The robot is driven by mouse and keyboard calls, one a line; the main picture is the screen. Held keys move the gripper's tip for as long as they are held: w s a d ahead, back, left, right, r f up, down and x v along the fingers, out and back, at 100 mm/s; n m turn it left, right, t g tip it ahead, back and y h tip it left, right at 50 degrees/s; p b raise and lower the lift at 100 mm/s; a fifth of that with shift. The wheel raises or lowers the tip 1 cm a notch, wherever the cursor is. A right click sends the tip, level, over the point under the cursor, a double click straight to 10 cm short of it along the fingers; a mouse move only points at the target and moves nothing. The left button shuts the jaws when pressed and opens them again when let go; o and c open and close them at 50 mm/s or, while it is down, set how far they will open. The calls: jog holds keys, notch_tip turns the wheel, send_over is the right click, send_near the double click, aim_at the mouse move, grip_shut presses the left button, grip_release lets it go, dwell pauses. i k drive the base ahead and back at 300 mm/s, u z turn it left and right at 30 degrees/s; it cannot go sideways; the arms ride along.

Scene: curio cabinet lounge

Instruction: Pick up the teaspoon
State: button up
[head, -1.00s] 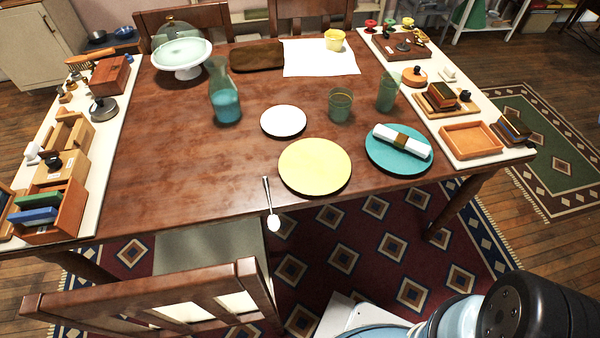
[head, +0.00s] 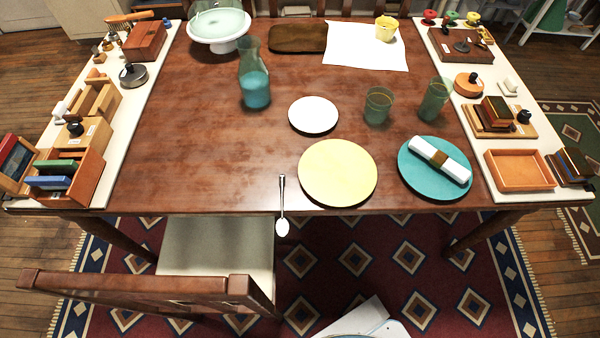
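The teaspoon (head: 282,207) is silver with a pale bowl. It lies at the front edge of the brown wooden table (head: 190,150), left of the yellow plate (head: 338,173). Its handle points away over the tabletop, and its bowl shows past the table's front edge, toward me. My gripper is not visible in the head view.
A wooden chair (head: 140,289) stands at the front left, with its seat (head: 215,250) below the spoon. A teal plate (head: 410,175) bears a rolled napkin (head: 440,160). A white plate (head: 313,115), a bottle (head: 254,85) and glasses (head: 378,105) stand farther back. Patterned carpet (head: 400,265) lies in front.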

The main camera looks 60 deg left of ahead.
aim_at(282, 227)
jog(key=z, duration=0.15)
jog(key=i, duration=1.1)
jog(key=u, duration=2.9)
jog(key=k, duration=0.45)
jog(key=u, duration=0.1)
jog(key=i, duration=0.45)
